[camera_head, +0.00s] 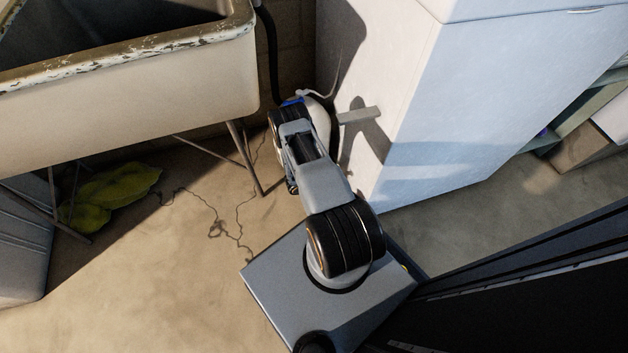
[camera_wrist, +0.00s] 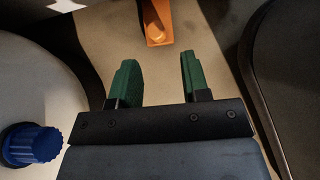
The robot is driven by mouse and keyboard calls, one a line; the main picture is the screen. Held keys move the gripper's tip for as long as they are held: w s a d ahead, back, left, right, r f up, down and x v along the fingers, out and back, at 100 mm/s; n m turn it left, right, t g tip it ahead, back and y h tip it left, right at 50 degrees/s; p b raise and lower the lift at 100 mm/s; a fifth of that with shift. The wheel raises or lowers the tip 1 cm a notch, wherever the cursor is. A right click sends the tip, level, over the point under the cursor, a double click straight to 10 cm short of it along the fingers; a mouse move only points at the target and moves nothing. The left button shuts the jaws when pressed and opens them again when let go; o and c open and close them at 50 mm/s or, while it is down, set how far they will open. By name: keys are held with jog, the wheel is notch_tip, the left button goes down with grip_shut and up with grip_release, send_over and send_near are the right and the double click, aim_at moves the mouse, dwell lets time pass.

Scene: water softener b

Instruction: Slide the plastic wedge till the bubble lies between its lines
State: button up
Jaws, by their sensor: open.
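In the wrist view, my gripper (camera_wrist: 158,62) is open, with two green fingers apart and nothing between them. No bubble or lines can be made out in either view. In the head view, my arm hides the gripper and the orange piece.
A white rounded tank (camera_wrist: 30,80) with a blue cap (camera_wrist: 32,145) stands close on the left in the wrist view. A dark rounded body (camera_wrist: 290,80) is on the right. In the head view, a sink (camera_head: 130,90) and white cabinet (camera_head: 400,90) flank my arm.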

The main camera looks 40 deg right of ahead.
jog(key=b+x, duration=0.1)
jog(key=x, duration=0.1)
jog(key=b+x, duration=0.2)
jog(key=x, duration=0.1)
jog(key=b+x, duration=0.1)
jog(key=x, duration=0.1)
jog(key=shift+w+d+f+b, duration=0.2)
jog(key=shift+f+b, duration=0.1)
jog(key=shift+f, duration=0.15)
jog(key=shift+r, duration=0.1)
jog(key=shift+c, duration=0.3)
jog(key=c, duration=0.7)
jog(key=shift+o, duration=0.2)
jog(key=shift+a, duration=0.15)
jog(key=shift+w+a, duration=0.25)
jog(key=shift+a, duration=0.25)
jog(key=shift+w+a, duration=0.25)
jog(key=shift+a, duration=0.25)
jog(key=o, duration=1)
jog(key=shift+c, duration=0.2)
